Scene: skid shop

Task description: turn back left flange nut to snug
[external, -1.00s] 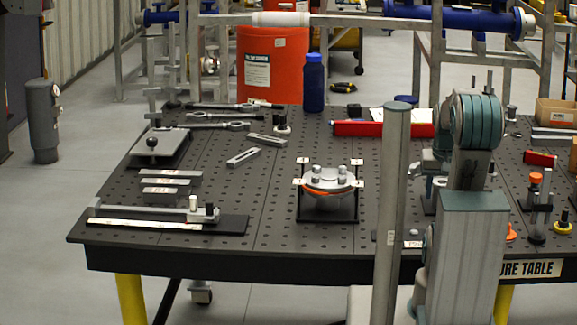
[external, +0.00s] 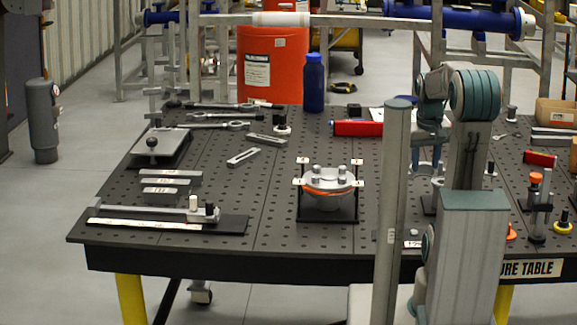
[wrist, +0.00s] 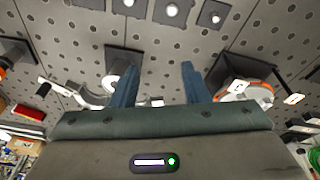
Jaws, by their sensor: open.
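The round grey flange (external: 328,186) with an orange gasket edge sits in a black stand near the middle of the table. Several grey nuts or studs (external: 342,171) stand on its top, with small white tags around it; the back left nut is hard to single out. In the wrist view the flange (wrist: 238,88) is at the right, partly cut off by my gripper body. My gripper (wrist: 158,72) is open and empty, its two blue fingers apart above the table. In the external view it is right of the flange, partly behind a grey post.
The perforated table (external: 270,205) holds bars and a clamp plate at left, wrenches (external: 215,124) behind, a blue bottle (external: 314,82) and a red box (external: 357,128). In the wrist view a black-based white fitting (wrist: 118,70) lies near the left finger.

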